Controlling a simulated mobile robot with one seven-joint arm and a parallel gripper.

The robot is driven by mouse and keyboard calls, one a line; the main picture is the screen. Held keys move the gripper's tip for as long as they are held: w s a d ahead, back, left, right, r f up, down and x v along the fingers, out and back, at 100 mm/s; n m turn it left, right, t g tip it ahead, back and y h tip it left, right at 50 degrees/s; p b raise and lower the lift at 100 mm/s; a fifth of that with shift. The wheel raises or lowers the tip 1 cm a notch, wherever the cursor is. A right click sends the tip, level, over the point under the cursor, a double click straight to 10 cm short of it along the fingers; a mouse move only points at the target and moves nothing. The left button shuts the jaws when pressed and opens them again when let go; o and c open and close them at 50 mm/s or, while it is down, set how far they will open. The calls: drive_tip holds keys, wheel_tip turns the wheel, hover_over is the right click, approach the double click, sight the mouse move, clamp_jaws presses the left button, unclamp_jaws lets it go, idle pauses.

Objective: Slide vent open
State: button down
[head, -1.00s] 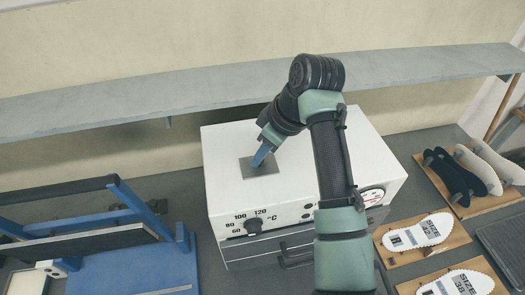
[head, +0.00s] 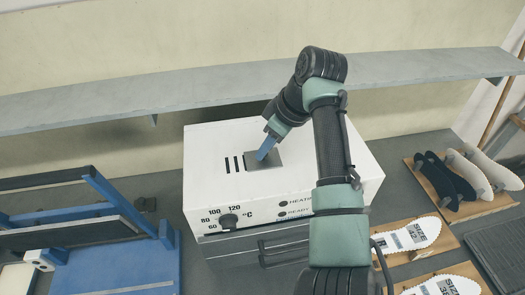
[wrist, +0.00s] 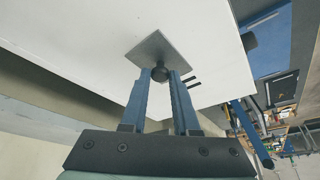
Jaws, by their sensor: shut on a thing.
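The vent's square grey slide plate (head: 275,157) lies on top of the white oven box (head: 212,143). Dark vent slots (head: 234,164) show uncovered just left of the plate. In the wrist view the plate (wrist: 150,47) carries a round dark knob (wrist: 160,74), and some slots (wrist: 192,81) show beside it. My gripper (head: 263,155) reaches down onto the plate from above. In the wrist view my gripper (wrist: 160,78) has its two blue fingers shut on the knob. The head view hides the knob behind the fingers.
A temperature dial (head: 228,221) and drawer handles are on the oven front. A grey shelf (head: 200,93) runs behind and above it. A blue metal frame (head: 120,270) stands at left. Insoles (head: 408,236) and shoe lasts (head: 450,178) lie on boards at right.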

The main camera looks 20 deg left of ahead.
drive_tip(key=shift+s+a+r, duration=0.1)
drive_tip(key=shift+a, duration=0.05)
drive_tip(key=shift+d, duration=0.2)
drive_tip(key=c, duration=0.8)
unclamp_jaws()
drive_tip(key=shift+w+d, duration=0.25)
drive_tip(key=shift+w, duration=0.05)
drive_tip(key=shift+o, duration=0.7)
drive_tip(key=shift+s+a, duration=0.15)
drive_tip(key=shift+a, duration=0.15)
drive_tip(key=shift+d+r, duration=0.1)
drive_tip(key=shift+d, duration=0.1)
drive_tip(key=b+v, duration=0.3)
drive_tip(key=v, duration=0.9)
drive_tip(key=shift+r, duration=0.35)
drive_tip(key=shift+a, duration=0.1)
